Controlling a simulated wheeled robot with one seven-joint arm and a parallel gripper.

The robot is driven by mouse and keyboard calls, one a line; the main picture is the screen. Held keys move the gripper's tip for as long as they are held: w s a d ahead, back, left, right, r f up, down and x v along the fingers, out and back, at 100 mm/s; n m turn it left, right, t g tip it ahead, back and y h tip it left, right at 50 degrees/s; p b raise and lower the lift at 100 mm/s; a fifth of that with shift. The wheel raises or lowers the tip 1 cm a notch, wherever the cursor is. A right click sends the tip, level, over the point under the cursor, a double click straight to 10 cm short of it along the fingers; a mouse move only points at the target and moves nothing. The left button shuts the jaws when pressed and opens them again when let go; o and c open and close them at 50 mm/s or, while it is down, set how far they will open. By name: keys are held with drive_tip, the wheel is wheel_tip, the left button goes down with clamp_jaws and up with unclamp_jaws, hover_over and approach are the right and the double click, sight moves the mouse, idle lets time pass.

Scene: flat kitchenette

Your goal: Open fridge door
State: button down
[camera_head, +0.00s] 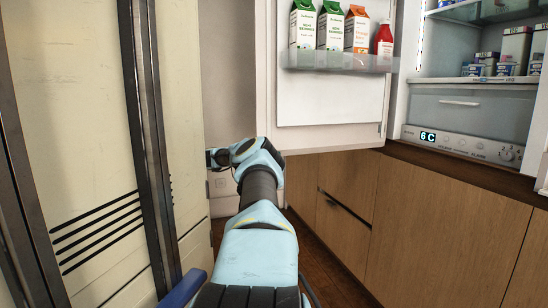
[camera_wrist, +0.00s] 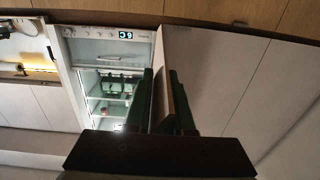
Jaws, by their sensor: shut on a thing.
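The fridge door (camera_head: 330,100) stands open, swung out to the left of the fridge body (camera_head: 470,105), with its shelved inner side facing the body camera. My gripper (camera_wrist: 164,85) is shut on the fridge door at its free edge; the door (camera_wrist: 200,65) also shows in the wrist view, with a brownish strip between the two dark green fingers. In the body camera view my wrist is at the door's lower left corner, and the fingers are hidden there. Whether they hold a handle or the bare edge I cannot tell.
The door shelf holds several cartons (camera_head: 330,28) and a red bottle (camera_head: 384,40). The fridge interior shows a drawer and small boxes (camera_head: 490,65). Wooden cabinets (camera_head: 430,225) run below. A cream panel with dark uprights (camera_head: 80,130) stands close on the left.

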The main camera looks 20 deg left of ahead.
sight(272, 128)
drive_tip(key=shift+w+d+r, duration=0.1)
drive_tip(key=shift+d+r, duration=0.05)
drive_tip(key=c, duration=1)
unclamp_jaws()
drive_tip(key=shift+c, duration=0.2)
drive_tip(key=shift+o, duration=1.2)
wheel_tip(272, 128, up, 10)
drive_tip(key=shift+f, duration=0.1)
